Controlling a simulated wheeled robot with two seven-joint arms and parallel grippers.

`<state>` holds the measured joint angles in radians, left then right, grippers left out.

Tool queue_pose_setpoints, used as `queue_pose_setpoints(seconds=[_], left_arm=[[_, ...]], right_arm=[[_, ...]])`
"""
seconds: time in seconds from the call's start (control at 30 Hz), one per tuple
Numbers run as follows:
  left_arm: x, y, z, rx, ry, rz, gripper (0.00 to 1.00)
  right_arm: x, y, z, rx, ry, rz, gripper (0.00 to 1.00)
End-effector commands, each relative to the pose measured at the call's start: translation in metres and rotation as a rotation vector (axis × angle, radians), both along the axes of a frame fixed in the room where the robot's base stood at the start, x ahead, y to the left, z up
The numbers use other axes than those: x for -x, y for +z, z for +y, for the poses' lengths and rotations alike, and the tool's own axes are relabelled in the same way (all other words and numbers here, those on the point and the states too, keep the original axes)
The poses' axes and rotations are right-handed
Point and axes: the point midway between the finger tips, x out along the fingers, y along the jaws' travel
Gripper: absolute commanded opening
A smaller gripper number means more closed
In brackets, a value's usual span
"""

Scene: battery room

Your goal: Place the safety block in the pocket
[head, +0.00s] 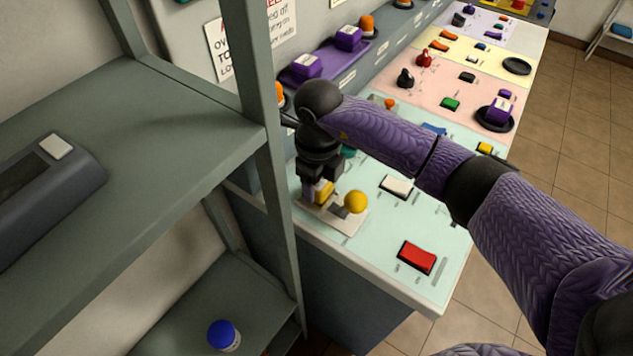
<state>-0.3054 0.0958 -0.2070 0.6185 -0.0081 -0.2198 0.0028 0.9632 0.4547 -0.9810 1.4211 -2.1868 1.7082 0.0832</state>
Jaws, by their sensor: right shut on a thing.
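My right gripper (318,184) points down over the near end of the pale green console panel. It is shut on a small yellow and purple piece (323,192), mostly hidden by the fingers; I cannot tell for sure that it is the safety block. Right beside it is a yellow ball knob (355,201) above a pale plate (344,222). Purple blocks with pale tops stand on a purple ledge (328,60) behind, and one purple block (498,110) sits on a black round dish. I cannot make out the pocket. My left gripper is not in view.
A grey-green metal shelf (150,105) with an upright post stands close on the left, holding a dark grey device (45,185). A blue-capped container (224,335) is on its lower shelf. A white rocker (396,187) and red rocker (417,257) are on the panel. Tiled floor lies right.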

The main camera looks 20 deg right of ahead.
Motion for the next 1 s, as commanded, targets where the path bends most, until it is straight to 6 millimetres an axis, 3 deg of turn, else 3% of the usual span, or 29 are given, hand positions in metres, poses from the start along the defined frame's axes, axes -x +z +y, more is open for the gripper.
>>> queue_pose_setpoints(seconds=[0.3, 0.33, 0.47, 0.77, 0.87, 1.0], left_arm=[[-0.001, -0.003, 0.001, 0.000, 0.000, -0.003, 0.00], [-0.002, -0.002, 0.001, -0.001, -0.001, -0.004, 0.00], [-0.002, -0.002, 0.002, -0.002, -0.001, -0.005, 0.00], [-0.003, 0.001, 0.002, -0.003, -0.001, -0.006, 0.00], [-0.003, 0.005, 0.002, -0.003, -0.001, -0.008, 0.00], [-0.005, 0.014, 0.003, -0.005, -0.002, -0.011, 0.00]], right_arm=[[0.000, -0.006, 0.000, 0.000, 0.000, -0.001, 0.00], [0.000, -0.005, 0.000, 0.000, 0.000, -0.001, 0.67], [0.000, -0.004, 0.000, 0.000, 0.000, -0.001, 0.95], [0.000, -0.001, 0.000, 0.000, 0.000, -0.002, 0.96], [-0.001, 0.015, 0.000, -0.001, 0.000, -0.007, 0.96], [-0.002, 0.057, 0.000, 0.000, 0.000, -0.009, 0.96]])
